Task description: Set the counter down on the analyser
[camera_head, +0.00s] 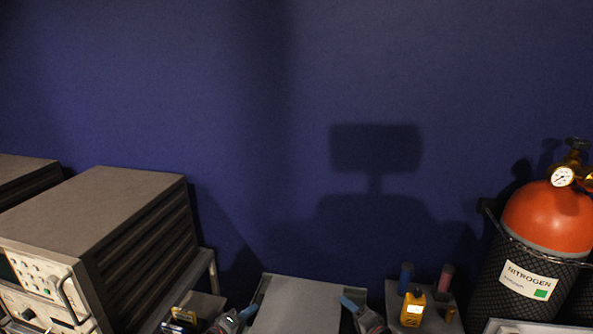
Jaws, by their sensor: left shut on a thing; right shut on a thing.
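A flat grey-topped box, which I take to be the counter (305,303), is at the bottom middle of the head view. The lower frame edge cuts it off. My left gripper (249,311) is shut on its left side and my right gripper (349,304) on its right side, both with blue fingertips. What is under the box is out of view. A large brown-grey instrument with a ribbed side and a front panel of knobs, likely the analyser (118,190), stands at the left. Its top is bare, and it is apart from the held box.
Another dark instrument (25,168) stands at the far left. A grey surface (432,322) at the right carries a yellow handheld meter (413,308), a blue item (406,277) and a pink item (445,279). An orange nitrogen cylinder (545,218) stands far right. A blue wall (270,90) is behind.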

